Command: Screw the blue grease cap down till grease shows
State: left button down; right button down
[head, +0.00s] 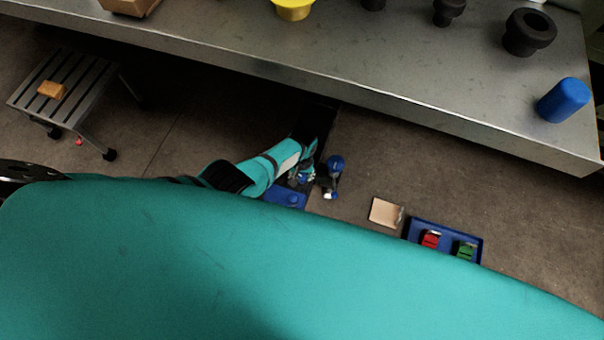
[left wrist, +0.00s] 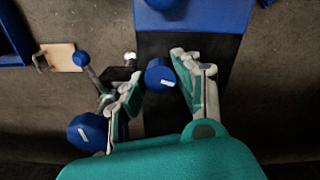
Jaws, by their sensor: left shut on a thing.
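A blue cap (left wrist: 160,76) with a white mark sits between the fingers of my left gripper (left wrist: 157,68) in the left wrist view. The gripper is shut on it, low over a dark plate (left wrist: 188,62). In the head view the left gripper (head: 303,177) is small and partly hides the cap. A second blue round part (left wrist: 87,132) with a white mark lies outside the left-hand finger. A blue ball-ended lever (left wrist: 81,59) stands beside the gripper; its ball also shows in the head view (head: 336,162). I can see no grease. My right gripper is out of view.
A steel bench (head: 400,95) holds a blue cylinder (head: 564,100), black parts (head: 529,32) and a yellow part (head: 294,8). A step stool (head: 65,80) stands at left. A blue tray (head: 478,256) with red and green pieces and a tan pad (head: 384,212) lie right of the gripper.

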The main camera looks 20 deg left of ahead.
aim_at(301, 176)
pick_arm(q)
jog(key=m, duration=0.3)
jog(key=shift+s+m, duration=0.1)
jog(key=shift+m, duration=0.2)
jog(key=m, duration=0.3)
jog(key=shift+m, duration=0.3)
jog(key=m, duration=0.3)
jog(key=shift+m, duration=2.6)
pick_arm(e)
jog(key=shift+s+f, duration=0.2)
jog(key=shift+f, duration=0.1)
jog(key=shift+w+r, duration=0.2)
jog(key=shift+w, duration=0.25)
pick_arm(q)
jog(key=c, duration=0.9)
grip_release()
jog(key=shift+c, duration=0.2)
jog(key=shift+r, duration=0.1)
notch_tip(301, 176, up, 12)
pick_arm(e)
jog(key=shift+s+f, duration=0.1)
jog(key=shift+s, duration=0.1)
